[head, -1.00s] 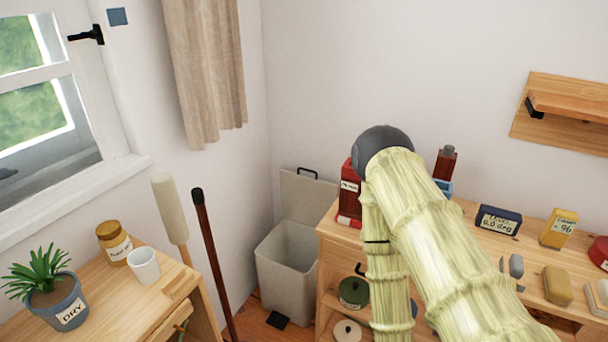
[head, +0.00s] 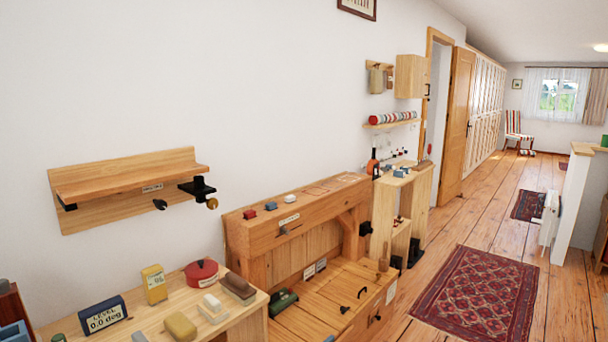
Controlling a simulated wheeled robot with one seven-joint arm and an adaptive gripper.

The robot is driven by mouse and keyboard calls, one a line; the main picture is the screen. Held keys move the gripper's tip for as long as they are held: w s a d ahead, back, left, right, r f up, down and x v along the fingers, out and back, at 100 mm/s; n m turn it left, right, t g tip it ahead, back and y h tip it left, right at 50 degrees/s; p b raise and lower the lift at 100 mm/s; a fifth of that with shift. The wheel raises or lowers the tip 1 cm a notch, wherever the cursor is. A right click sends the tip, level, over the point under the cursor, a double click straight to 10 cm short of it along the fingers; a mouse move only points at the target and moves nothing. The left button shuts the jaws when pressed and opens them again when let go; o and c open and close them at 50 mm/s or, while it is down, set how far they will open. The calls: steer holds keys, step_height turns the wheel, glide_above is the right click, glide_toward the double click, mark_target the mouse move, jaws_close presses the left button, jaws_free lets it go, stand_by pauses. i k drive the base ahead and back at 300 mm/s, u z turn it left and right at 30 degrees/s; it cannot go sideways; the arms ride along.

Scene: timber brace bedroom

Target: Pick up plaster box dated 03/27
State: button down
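I cannot make out a plaster box dated 03/27 in the head view; no label with that date is readable. A small yellow box (head: 154,284) with a label stands upright on the wooden cabinet top (head: 232,326) at the lower left; its print is too small to read in full. My gripper is not in view.
A blue level display (head: 102,314), a red round tin (head: 201,272) and several blocks share the cabinet top. A wall shelf (head: 130,180) hangs above. A workbench (head: 330,300) stands to the right. Open floor with a red rug (head: 478,298) lies further right.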

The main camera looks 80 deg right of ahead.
mark_target(399, 174)
steer(key=z, duration=3.6)
steer(key=i, duration=0.75)
steer(key=z, duration=0.6)
steer(key=i, duration=3.3)
steer(key=u, duration=1.2)
steer(key=i, duration=1.15)
steer(key=u, duration=1.15)
steer(key=i, duration=0.25)
steer(key=u, duration=0.05)
